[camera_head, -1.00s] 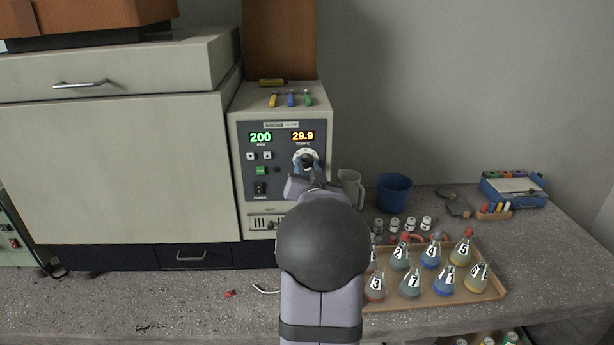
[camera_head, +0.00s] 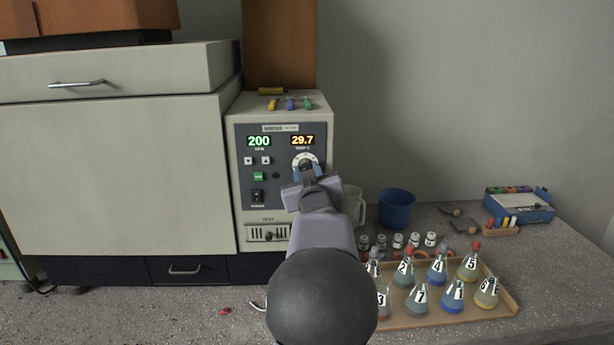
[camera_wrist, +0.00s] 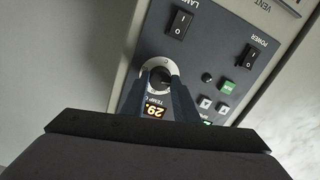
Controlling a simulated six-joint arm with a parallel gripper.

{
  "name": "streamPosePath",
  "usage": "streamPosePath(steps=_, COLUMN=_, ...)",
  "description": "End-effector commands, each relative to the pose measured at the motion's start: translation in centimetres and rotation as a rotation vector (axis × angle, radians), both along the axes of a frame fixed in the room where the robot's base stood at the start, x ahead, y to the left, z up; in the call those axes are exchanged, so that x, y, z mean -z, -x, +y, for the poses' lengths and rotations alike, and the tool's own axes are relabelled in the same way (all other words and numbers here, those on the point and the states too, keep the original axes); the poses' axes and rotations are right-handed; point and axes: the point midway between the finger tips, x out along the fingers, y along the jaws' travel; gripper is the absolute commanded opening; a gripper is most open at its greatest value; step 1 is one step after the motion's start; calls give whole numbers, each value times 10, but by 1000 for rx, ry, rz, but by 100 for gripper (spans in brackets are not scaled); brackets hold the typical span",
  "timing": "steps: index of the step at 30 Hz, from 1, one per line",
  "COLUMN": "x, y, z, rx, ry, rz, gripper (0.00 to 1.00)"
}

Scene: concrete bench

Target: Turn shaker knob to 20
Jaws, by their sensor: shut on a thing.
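The shaker control unit (camera_head: 243,205) stands beside the large cabinet, its dark panel facing me. Its green display (camera_head: 259,141) reads 200 under RPM and its orange display (camera_head: 302,140) reads 29.7 under TEMP C. The temperature knob (camera_head: 305,160) is a dark knob on a pale dial below the orange display. In the wrist view the knob (camera_wrist: 159,76) sits between the two blue-grey fingers. My gripper (camera_head: 307,170) is shut on the knob. My wrist hides part of the dial's lower edge in the head view.
A tray (camera_head: 500,312) of numbered flasks stands at the right, with several small vials (camera_head: 398,241) behind it. A blue cup (camera_head: 396,209) and a pale mug (camera_head: 352,204) stand right of the unit. Small coloured tools (camera_head: 290,104) lie on top of it.

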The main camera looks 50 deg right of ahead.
Motion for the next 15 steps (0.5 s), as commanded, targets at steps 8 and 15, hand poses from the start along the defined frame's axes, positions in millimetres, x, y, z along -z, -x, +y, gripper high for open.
streamPosePath(steps=8, x=-1, y=0, z=0, rx=-2, ry=6, rz=4, gripper=4)
streamPosePath(steps=15, x=0, y=0, z=0, rx=0, ry=4, rz=3, gripper=46)
